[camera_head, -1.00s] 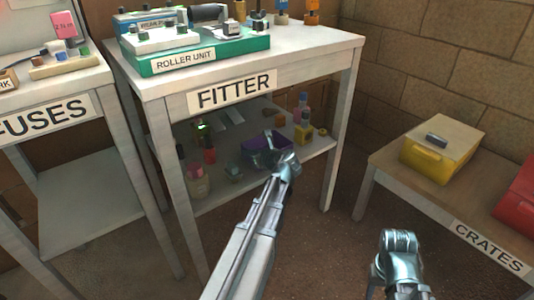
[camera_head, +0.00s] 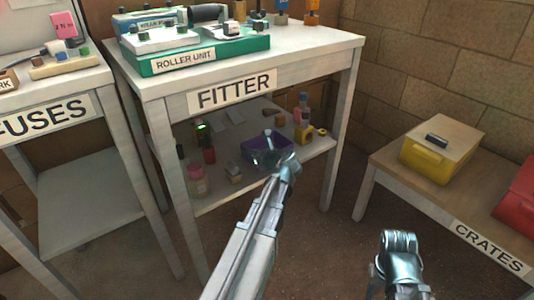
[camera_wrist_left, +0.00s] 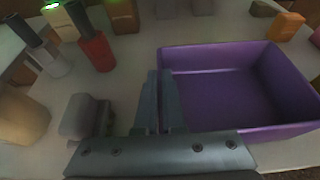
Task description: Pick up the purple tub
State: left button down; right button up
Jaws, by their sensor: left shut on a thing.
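The purple tub (camera_head: 256,148) is an open, rectangular box on the lower shelf of the FITTER table. My left gripper (camera_head: 270,146) reaches in from the front and partly covers it. In the left wrist view the tub (camera_wrist_left: 225,88) lies to the right, empty inside as far as I see. There the left gripper's fingers (camera_wrist_left: 160,100) are shut on its left wall, one on each side. Whether the tub is clear of the shelf I cannot tell.
The lower shelf (camera_head: 217,195) also holds a red bottle (camera_head: 209,156), a pink jar (camera_head: 196,180) and a yellow piece (camera_head: 303,134). The FITTER tabletop (camera_head: 300,57) hangs over it. A CRATES table (camera_head: 390,165) with a yellow crate (camera_head: 430,162) stands right.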

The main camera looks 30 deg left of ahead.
dwell(0.4)
pick_arm(q)
jog(key=shift+r+p, duration=0.75)
notch_tip(320, 180, up, 3)
jog(key=p, duration=0.2)
jog(key=shift+d+f+p, duration=0.1)
jog(key=shift+f+p, duration=0.05)
jog(key=shift+p, duration=0.25)
jog(key=s+d, duration=0.4)
jog(key=d, duration=1.1)
jog(key=shift+d+r+p, duration=0.15)
jog(key=shift+r+p, duration=0.25)
